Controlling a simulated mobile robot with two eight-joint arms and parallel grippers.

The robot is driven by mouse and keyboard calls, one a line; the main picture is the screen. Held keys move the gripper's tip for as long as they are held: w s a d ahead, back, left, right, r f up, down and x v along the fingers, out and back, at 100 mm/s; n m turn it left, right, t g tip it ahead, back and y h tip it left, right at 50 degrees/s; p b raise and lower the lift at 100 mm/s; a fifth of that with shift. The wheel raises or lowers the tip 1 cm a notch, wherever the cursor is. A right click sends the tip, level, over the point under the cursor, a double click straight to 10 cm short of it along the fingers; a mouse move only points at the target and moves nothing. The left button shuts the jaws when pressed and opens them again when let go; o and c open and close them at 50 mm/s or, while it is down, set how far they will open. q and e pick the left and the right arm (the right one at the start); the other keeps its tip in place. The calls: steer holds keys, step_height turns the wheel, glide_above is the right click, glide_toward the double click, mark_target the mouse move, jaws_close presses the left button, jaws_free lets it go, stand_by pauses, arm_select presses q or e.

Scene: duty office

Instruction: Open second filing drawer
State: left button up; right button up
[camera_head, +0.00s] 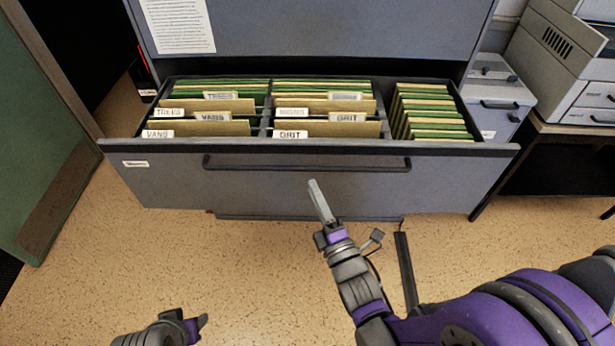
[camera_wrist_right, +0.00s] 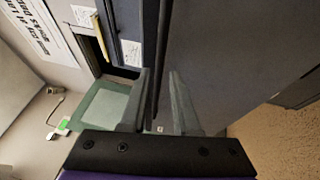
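A wide grey filing drawer (camera_head: 170,185) is pulled out of the filing cabinet (camera_head: 330,30) in the head view, showing its folders. Its long dark handle (camera_head: 307,164) runs across the top of its front. My right gripper (camera_head: 317,195) is in front of the drawer front, just below the handle and apart from it. In the right wrist view its fingers (camera_wrist_right: 160,95) have a gap between them with nothing held. My left gripper (camera_head: 198,323) is low at the left, over the floor, away from the drawer; its finger opening is unclear.
Labelled folders (camera_head: 335,130) fill the drawer. A green panel (camera_head: 45,130) stands at the left. A printer (camera_head: 565,60) on a dark table (camera_head: 575,128) and a grey machine (camera_head: 495,95) are at the right. The speckled floor (camera_head: 250,270) before the drawer is clear.

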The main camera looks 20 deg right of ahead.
steer(key=v, duration=0.3)
steer(key=shift+s+f, duration=0.1)
steer(key=shift+s, duration=0.25)
steer(key=shift+w+d, duration=0.1)
steer(key=s+d+m+g+h+p, duration=0.1)
steer(key=s+m+g+p, duration=0.4)
steer(key=m, duration=0.5)
steer(key=s+d+m+g+h+p, duration=0.1)
steer(key=s+m+g+p, duration=0.3)
steer(key=m+g, duration=0.5)
steer(key=shift+s+d+r+m+p, duration=0.4)
steer(key=shift+s+d+m, duration=0.35)
steer(key=shift+s, duration=0.5)
steer(key=shift+d, duration=0.1)
stand_by(4.0)
